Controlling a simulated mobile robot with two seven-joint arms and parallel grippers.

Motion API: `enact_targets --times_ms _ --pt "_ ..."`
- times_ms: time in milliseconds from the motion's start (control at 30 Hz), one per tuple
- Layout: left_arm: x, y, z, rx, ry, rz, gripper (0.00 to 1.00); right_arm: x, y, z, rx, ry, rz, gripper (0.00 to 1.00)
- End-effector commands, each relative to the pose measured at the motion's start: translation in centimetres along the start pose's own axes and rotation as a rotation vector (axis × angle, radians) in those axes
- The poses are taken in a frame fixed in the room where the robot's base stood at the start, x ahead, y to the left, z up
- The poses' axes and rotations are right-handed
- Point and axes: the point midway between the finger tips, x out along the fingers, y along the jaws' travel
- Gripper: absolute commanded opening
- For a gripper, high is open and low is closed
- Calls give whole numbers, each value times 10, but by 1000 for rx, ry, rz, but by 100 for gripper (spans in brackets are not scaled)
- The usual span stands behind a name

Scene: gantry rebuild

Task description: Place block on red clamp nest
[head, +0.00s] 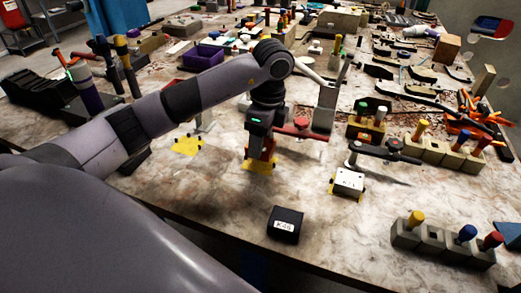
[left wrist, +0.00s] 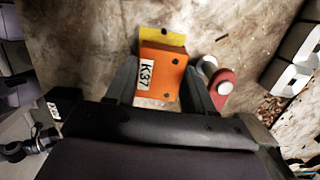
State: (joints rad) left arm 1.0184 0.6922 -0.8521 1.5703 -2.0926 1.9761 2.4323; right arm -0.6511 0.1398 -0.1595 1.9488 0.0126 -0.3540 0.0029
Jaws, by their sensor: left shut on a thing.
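My left gripper (head: 261,146) points down at the middle of the table. It is shut on an orange block (left wrist: 161,73) labelled K37, which shows between the fingers in the left wrist view. The block also shows under the gripper in the head view (head: 266,150). A yellow nest plate (left wrist: 163,36) lies just beyond the block, and it shows below the gripper in the head view (head: 258,166). Whether the block touches the plate I cannot tell. The red clamp (head: 300,130) stands right beside the gripper; its red arm (left wrist: 222,84) is close to a finger. My right gripper is not in view.
A black block labelled K46 (head: 285,224) lies near the front edge. A pale block (head: 348,182) sits on another yellow plate under a black-handled clamp (head: 385,147). A peg block (head: 443,240) stands front right.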

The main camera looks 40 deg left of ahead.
Motion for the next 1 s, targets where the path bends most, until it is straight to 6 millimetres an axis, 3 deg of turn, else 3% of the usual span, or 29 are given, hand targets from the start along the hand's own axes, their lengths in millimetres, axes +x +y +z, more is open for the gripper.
enact_targets --times_ms 200,567,600,667,1000 --pt "28 0 -3 0 0 -1 0 0 0 -2 0 2 0 43" --pt "33 0 -4 0 0 -3 0 1 0 0 0 3 0 43" --pt "35 0 -4 1 -1 1 56 1 0 0 0 2 0 43" --pt "34 0 -4 0 -1 1 76 1 0 -1 0 3 0 43" --pt "32 0 -4 0 -1 0 78 0 0 -2 0 3 1 43"
